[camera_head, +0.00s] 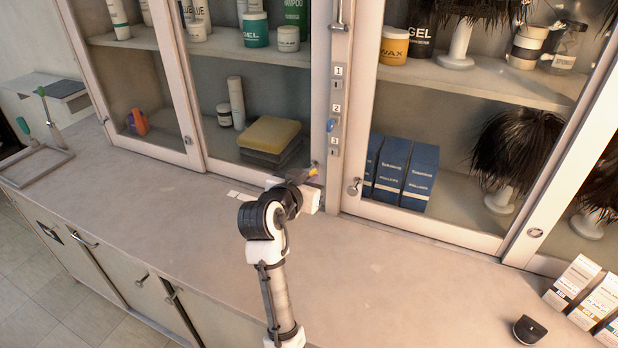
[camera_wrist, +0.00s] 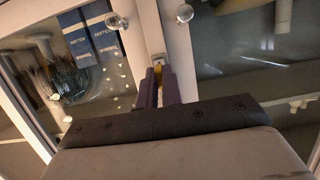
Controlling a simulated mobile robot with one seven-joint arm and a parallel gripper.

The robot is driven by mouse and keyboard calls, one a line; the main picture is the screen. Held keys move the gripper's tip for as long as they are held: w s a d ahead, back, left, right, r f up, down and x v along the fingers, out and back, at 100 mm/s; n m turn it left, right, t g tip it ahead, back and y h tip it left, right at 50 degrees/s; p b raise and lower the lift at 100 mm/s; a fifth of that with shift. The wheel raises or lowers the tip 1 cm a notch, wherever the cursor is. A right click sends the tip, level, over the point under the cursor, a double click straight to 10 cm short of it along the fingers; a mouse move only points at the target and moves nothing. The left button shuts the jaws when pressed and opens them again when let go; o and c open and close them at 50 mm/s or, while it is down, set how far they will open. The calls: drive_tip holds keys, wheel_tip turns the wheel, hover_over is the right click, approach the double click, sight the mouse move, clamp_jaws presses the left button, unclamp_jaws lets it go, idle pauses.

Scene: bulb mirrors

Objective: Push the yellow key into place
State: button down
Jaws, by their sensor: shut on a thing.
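The yellow key (camera_head: 314,172) shows as a small yellow piece at the tip of my gripper (camera_head: 303,178), by the white post between the cabinet doors. In the wrist view, the yellow key (camera_wrist: 158,68) is between the two purple-grey fingers of my gripper (camera_wrist: 160,84), which are shut on it. The key is in front of the post, low down; I cannot tell whether its tip touches or sits in a slot. On the post are lock plates marked 1 (camera_head: 338,72), 2 (camera_head: 336,108) and 3 (camera_head: 334,149). A blue key (camera_head: 331,125) sits at plate 2.
Glass cabinet doors flank the post, with round knobs (camera_head: 353,187) near it. The countertop (camera_head: 170,205) is mostly clear; a black object (camera_head: 529,330) and cartons stand at the right.

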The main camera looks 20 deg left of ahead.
drive_tip(key=shift+d, duration=0.45)
drive_tip(key=shift+r, duration=0.1)
drive_tip(key=shift+w+d, duration=0.1)
drive_tip(key=shift+w, duration=2.75)
drive_tip(key=shift+w, duration=1.2)
drive_tip(key=c, duration=1)
unclamp_jaws()
drive_tip(key=shift+s, duration=0.1)
drive_tip(key=shift+v, duration=2.9)
